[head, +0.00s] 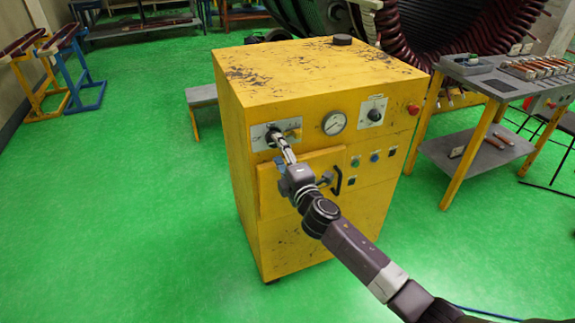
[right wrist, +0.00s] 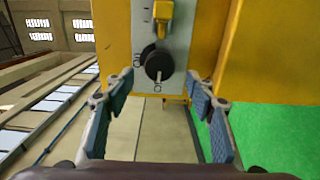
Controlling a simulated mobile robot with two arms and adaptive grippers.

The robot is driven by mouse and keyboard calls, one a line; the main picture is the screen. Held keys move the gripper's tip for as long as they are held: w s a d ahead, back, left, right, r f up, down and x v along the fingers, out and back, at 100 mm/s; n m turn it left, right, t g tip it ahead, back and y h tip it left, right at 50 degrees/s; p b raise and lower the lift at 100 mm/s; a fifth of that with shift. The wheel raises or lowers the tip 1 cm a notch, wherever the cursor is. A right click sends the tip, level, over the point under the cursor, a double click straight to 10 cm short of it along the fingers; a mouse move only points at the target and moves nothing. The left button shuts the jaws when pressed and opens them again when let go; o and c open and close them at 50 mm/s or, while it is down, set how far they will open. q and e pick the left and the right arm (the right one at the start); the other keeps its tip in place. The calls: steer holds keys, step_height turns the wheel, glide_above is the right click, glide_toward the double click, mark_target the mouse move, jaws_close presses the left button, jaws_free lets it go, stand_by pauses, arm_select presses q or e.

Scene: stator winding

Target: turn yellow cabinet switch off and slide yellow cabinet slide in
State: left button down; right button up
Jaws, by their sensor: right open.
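The yellow cabinet (head: 330,75) stands in the middle of the head view. A pale switch plate (head: 258,132) sits at the upper left of its front, with a dark round switch knob (head: 271,138) and a yellow lever piece. The right wrist view shows the black knob (right wrist: 159,66) below a yellow piece (right wrist: 159,18). My right gripper (head: 281,147) is open at the plate; its blue pads (right wrist: 150,96) stand apart, with nothing held. A yellow slide (head: 268,190) juts from the front below, partly hidden by my right arm. My left gripper is out of view.
A pressure gauge (head: 334,123), a rotary dial (head: 374,112) and a red button (head: 413,109) share the cabinet front. A black handle (head: 337,181) lies right of my gripper. A tool table (head: 465,72) stands right.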

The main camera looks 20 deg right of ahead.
steer(key=s, duration=0.7)
steer(key=shift+s, duration=0.35)
steer(key=shift+d+f, duration=0.1)
steer(key=shift+d, duration=0.05)
